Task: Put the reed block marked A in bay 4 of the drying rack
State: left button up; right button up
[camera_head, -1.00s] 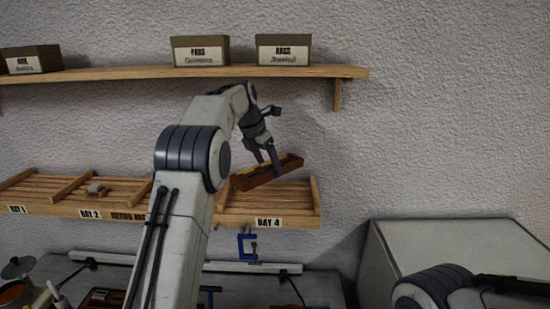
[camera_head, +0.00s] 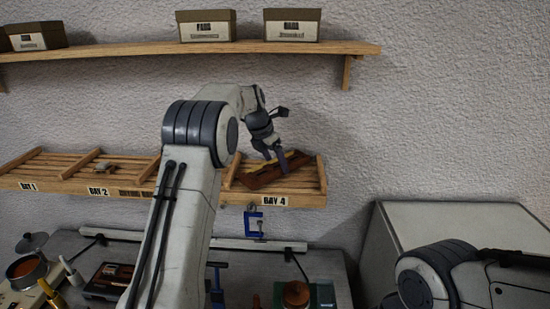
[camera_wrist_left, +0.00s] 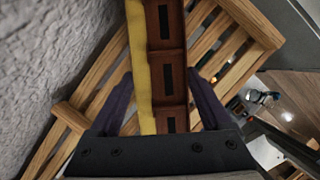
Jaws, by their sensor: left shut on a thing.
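A long red-brown reed block (camera_head: 266,176) with a yellow strip along one side is between the fingers of my left gripper (camera_head: 278,162). The block lies at a slant over the slats of bay 4 of the drying rack (camera_head: 308,186), very low; I cannot tell whether it touches them. In the left wrist view the block (camera_wrist_left: 166,50) runs up the middle, with dark slots in its face, between both fingers of the gripper (camera_wrist_left: 161,108). No letter A is readable on it. My right gripper is out of view; only part of my right arm shows.
A small grey piece (camera_head: 104,166) sits in the rack's left part. A shelf (camera_head: 150,49) with labelled boxes (camera_head: 292,25) is above. A blue clamp (camera_head: 254,221) hangs below bay 4. A cluttered bench (camera_head: 325,262) is underneath, and a large grey box (camera_head: 450,225) stands at right.

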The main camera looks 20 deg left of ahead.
aim_at(268, 167)
pick_arm(q)
jog(key=shift+f, duration=0.55)
dwell(0.4)
jog(key=o, duration=1.5)
jog(key=shift+s+a+r+b, duration=0.2)
jog(key=shift+r+b, duration=0.2)
jog(key=shift+b, duration=0.2)
jog(key=b+v, duration=0.1)
jog(key=v, duration=0.4)
jog(key=shift+r+b, duration=0.25)
jog(key=shift+b, duration=0.1)
jog(key=shift+s+a+r, duration=0.1)
jog(key=shift+s+r, duration=0.15)
jog(key=shift+r, duration=0.25)
